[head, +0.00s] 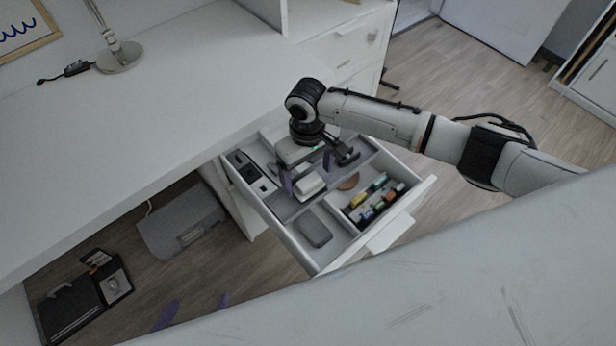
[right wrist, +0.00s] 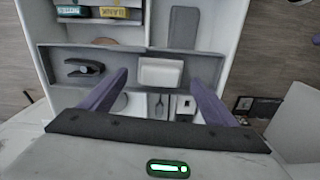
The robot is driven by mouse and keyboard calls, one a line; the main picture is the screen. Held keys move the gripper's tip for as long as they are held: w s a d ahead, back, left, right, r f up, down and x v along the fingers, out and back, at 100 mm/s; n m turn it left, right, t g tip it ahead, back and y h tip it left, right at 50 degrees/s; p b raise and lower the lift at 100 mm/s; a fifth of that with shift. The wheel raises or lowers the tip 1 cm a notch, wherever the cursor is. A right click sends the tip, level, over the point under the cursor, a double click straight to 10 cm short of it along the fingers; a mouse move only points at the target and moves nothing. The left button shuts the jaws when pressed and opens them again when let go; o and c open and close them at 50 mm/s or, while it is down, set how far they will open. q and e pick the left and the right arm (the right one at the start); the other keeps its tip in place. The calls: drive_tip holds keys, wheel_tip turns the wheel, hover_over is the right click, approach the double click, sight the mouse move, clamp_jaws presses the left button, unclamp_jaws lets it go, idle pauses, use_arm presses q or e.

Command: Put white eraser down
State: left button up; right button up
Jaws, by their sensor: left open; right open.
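The white eraser (head: 311,187) is a small white block lying in the middle compartment of the open drawer (head: 296,247). It also shows in the right wrist view (right wrist: 160,72), close to the divider. My right gripper (head: 308,172) is over the drawer, open and empty. Its purple fingers (right wrist: 158,95) stand apart, with the eraser seen between and just beyond their tips, touching neither. My left gripper (head: 194,312) shows only as two purple fingertips, spread apart, at the bottom of the head view; the rest is hidden.
The drawer also holds a grey case (head: 313,231), coloured boxes (head: 378,196), a black stapler (right wrist: 84,68) and a brown round thing (head: 348,183). The white desk top (head: 150,90) is beside it, with a lamp base (head: 120,57). A grey bin-like box (head: 182,222) is on the floor.

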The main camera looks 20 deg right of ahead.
sight(308, 180)
wheel_tip(308, 180, up, 9)
drive_tip(key=shift+r+p, duration=0.2)
drive_tip(key=shift+p, duration=0.2)
drive_tip(key=shift+c, duration=0.3)
idle(0.6)
